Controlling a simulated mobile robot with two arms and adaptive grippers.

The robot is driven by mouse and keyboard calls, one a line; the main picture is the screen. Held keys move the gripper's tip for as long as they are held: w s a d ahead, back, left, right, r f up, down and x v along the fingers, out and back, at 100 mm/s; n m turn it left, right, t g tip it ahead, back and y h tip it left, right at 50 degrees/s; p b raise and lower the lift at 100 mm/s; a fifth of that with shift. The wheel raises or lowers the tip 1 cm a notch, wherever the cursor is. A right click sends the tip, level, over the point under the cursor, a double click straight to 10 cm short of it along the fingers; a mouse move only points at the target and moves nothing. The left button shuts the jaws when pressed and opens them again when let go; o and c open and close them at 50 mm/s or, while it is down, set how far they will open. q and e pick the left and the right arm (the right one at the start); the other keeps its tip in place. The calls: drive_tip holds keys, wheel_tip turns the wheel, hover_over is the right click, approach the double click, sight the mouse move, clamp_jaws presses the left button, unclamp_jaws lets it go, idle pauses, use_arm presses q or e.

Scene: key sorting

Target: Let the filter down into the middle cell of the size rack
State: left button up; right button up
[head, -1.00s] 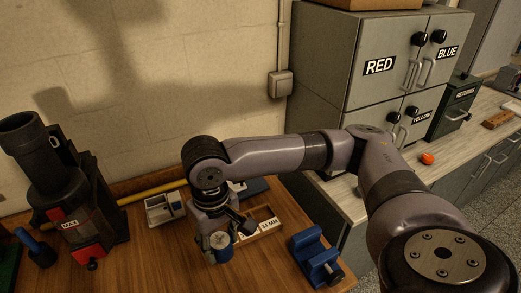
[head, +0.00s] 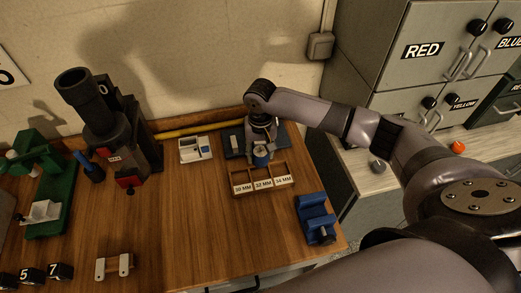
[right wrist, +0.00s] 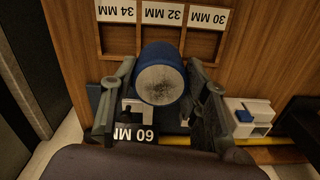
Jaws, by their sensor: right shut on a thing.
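The filter, a blue cylinder with a speckled grey end face, is in my right gripper (head: 262,147). The filter shows in the head view (head: 261,159) and in the right wrist view (right wrist: 160,80), between the two fingers. The size rack (head: 290,170) is a wooden tray with three cells labelled 30 MM, 32 MM and 34 MM. In the head view the filter is at the rack's back edge, behind the middle cell, labelled 32 MM (head: 263,184). In the right wrist view it overlaps the rack's edge. Its height above the rack is unclear. My left gripper is out of view.
A dark block with a 60 MM label (right wrist: 135,134) lies behind the rack. A white tray (head: 195,149) stands left of it, and a blue vise-like holder (head: 316,218) to the right. A black machine (head: 125,140) stands further left.

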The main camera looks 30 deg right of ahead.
sight(260, 163)
drive_tip(key=shift+r+p, duration=0.15)
drive_tip(key=shift+p, duration=0.3)
drive_tip(key=shift+f+b, duration=0.6)
drive_tip(key=shift+f, duration=1.35)
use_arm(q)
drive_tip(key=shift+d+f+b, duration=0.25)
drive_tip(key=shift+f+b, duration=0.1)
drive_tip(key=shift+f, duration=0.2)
use_arm(e)
drive_tip(key=shift+f, duration=1.1)
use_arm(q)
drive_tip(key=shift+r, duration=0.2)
use_arm(e)
drive_tip(key=shift+r, duration=0.1)
use_arm(q)
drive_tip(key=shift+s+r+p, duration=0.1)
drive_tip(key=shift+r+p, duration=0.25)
drive_tip(key=shift+p, duration=0.2)
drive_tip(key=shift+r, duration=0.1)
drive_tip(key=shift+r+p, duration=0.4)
drive_tip(key=shift+p, duration=0.05)
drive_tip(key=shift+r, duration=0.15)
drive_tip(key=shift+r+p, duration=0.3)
drive_tip(key=shift+p, duration=0.15)
use_arm(e)
drive_tip(key=shift+s, duration=0.1)
